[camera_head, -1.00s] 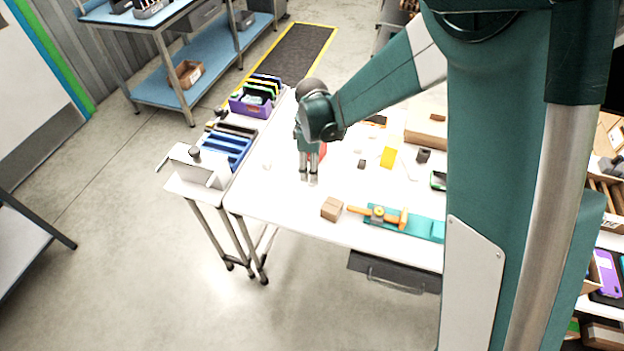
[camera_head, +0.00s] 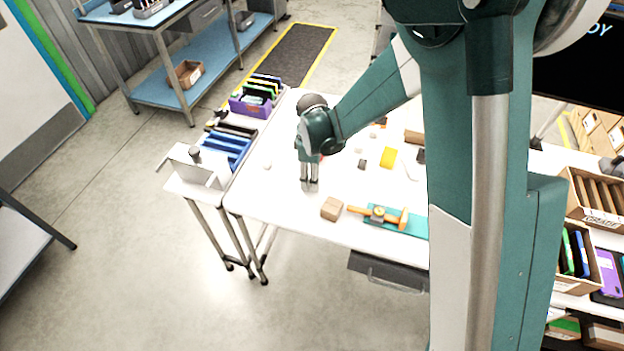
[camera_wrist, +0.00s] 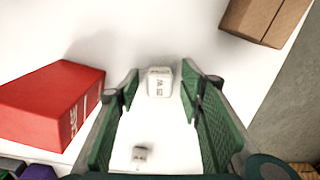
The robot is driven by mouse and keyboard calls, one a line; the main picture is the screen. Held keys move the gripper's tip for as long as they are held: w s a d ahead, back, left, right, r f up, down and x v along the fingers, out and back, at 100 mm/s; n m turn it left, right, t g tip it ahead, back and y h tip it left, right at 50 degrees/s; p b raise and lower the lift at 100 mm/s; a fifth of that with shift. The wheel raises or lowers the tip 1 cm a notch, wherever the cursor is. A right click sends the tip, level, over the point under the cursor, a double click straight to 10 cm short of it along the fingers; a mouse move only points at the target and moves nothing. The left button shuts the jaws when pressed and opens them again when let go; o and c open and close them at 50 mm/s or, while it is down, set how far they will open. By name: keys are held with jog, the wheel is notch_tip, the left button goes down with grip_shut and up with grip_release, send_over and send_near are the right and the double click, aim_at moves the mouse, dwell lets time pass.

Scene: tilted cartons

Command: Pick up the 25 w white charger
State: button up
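The white charger (camera_wrist: 159,82) is a small rounded block with dark print that looks like "25 W". In the wrist view it lies on the white table top between the tips of my gripper's green fingers. My gripper (camera_head: 309,187) is open and points down over the left part of the table. The fingers stand on either side of the charger with a gap showing, and I see no grip on it. In the head view I cannot make out the charger at the fingertips.
A red box (camera_wrist: 50,104) lies left of the fingers and a brown carton (camera_head: 332,208) to the right. A smaller whitish item (camera_wrist: 141,155) shows between the fingers. A yellow block (camera_head: 388,157) and an orange-handled tool on a teal mat (camera_head: 415,227) lie farther right.

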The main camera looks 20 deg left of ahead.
jog(key=shift+c, duration=0.3)
jog(key=c, duration=0.9)
jog(key=shift+r, duration=0.1)
jog(key=shift+r+p, duration=0.3)
jog(key=shift+r, duration=4.65)
